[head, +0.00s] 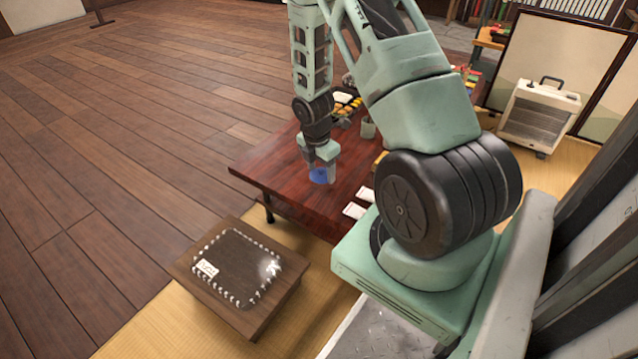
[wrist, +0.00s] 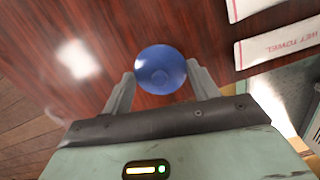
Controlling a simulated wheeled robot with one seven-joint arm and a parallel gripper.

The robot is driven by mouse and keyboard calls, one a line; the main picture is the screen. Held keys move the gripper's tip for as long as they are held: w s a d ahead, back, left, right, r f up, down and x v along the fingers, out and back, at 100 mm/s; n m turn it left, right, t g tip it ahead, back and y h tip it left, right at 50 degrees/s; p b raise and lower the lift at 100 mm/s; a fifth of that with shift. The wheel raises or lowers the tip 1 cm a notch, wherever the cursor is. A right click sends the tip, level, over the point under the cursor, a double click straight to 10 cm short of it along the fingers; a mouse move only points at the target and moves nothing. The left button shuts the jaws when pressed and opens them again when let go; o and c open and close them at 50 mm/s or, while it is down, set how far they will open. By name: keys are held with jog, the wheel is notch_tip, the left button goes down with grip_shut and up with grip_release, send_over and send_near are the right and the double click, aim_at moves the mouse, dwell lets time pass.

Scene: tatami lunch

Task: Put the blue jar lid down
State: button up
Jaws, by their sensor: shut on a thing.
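The blue jar lid (wrist: 160,68) is round and sits between the two fingers of my gripper (wrist: 162,88) in the wrist view. My gripper is shut on it. In the head view the lid (head: 319,176) shows as a blue patch at the fingertips of my gripper (head: 320,172). It is over the near left part of the dark red wooden table (head: 262,167). I cannot tell whether the lid touches the tabletop.
Two white wet towel packets (wrist: 278,46) lie on the table to the right of the lid. Food and a cup (head: 368,128) stand farther back. A low wooden stand (head: 203,287) is in front of the table. The tabletop left of the lid is clear.

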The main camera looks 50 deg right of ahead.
aim_at(320, 172)
notch_tip(320, 172, down, 4)
jog(key=shift+r+b, duration=0.15)
jog(key=shift+b, duration=0.65)
jog(key=shift+r, duration=0.1)
jog(key=o, duration=1)
jog(key=shift+c, duration=0.2)
